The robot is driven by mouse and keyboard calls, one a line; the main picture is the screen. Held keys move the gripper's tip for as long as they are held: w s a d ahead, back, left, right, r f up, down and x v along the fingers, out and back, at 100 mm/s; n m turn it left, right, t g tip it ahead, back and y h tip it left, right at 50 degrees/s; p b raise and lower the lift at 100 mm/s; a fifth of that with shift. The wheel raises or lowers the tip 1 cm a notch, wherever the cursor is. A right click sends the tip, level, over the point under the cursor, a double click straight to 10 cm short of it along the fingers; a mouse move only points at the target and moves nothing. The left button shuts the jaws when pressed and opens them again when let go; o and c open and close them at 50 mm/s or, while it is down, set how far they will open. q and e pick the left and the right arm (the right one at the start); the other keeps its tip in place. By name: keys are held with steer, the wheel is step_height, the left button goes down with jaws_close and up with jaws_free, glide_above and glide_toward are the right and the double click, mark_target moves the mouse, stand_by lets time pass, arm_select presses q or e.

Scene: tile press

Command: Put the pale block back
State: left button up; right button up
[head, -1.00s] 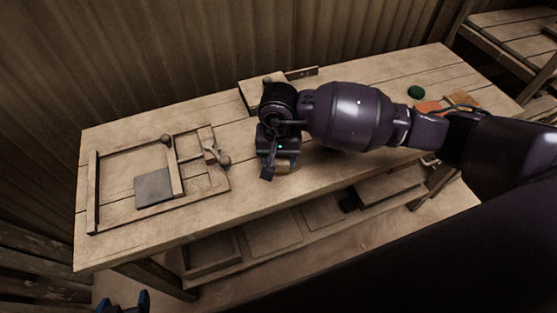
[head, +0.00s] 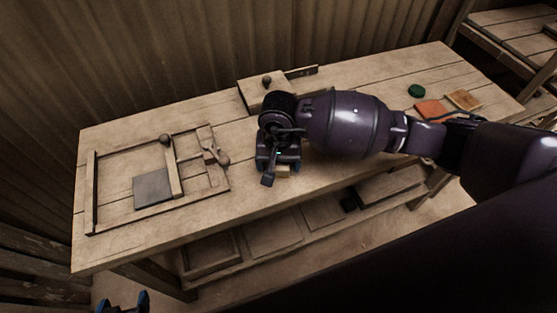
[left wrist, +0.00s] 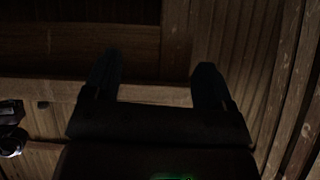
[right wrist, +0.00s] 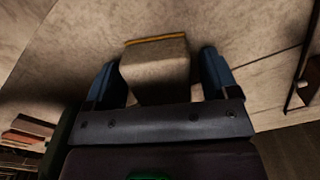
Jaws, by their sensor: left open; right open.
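The pale block (right wrist: 155,68) is between the fingers of my right gripper (right wrist: 165,78) in the right wrist view, with a yellow strip along its far edge. The fingers are open on either side of it; the left one looks very close, and contact cannot be told. In the head view the block (head: 283,173) shows only partly under my right gripper (head: 281,169), near the table's front edge. My left gripper (head: 123,303) is open and empty, low at the bottom left, off the table; it also shows in the left wrist view (left wrist: 154,82).
A wooden frame (head: 91,200) with a dark plate (head: 153,188) and a knobbed lever (head: 214,152) lies left on the table. A knobbed wooden block (head: 262,94) stands behind my right gripper. Orange (head: 430,109) and yellow (head: 464,100) tiles and a green disc (head: 416,91) lie right.

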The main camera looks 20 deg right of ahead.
step_height(320, 180, up, 12)
steer(key=p, duration=0.1)
steer(key=shift+r, duration=0.15)
stand_by(0.3)
stand_by(0.4)
